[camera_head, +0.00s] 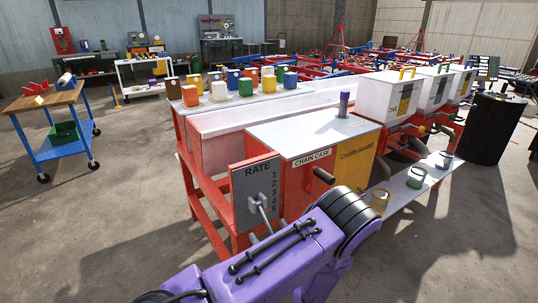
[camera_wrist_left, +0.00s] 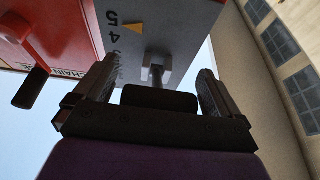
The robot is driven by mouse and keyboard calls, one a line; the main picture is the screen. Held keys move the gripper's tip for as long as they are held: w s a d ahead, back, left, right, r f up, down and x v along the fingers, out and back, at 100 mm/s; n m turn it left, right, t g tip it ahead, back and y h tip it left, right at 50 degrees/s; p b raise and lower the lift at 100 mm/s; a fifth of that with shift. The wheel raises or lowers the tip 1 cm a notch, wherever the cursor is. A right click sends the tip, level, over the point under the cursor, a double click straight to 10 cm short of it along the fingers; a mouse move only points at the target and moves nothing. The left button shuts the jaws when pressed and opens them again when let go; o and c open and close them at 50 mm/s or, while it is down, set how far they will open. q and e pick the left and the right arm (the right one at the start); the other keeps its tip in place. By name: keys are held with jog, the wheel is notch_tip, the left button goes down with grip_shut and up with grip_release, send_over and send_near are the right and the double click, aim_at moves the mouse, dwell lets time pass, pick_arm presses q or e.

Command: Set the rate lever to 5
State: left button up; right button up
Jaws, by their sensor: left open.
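The grey RATE plate (camera_head: 255,188) is on the near end of the red and white machine, numbered 1 at the top to 5 at the bottom. The pale rate lever (camera_head: 262,206) sticks out from its lower part. In the left wrist view the plate appears upside down, and a yellow pointer (camera_wrist_left: 133,28) lies between 5 and 4. My left gripper (camera_wrist_left: 157,68) is open, one finger on each side of the lever (camera_wrist_left: 157,74). A dark block between the fingers seems to be its handle; contact is unclear. My purple arm hides most of this gripper in the head view.
The chain case (camera_head: 312,160) with a dark crank handle (camera_head: 324,176) is close to the right of the plate. A shelf with small cups (camera_head: 379,200) is further right. A blue cart (camera_head: 60,150) stands left, with open floor between.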

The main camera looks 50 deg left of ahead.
pick_arm(q)
jog(key=v, duration=0.9)
jog(key=shift+d, duration=0.35)
jog(key=shift+f, duration=0.15)
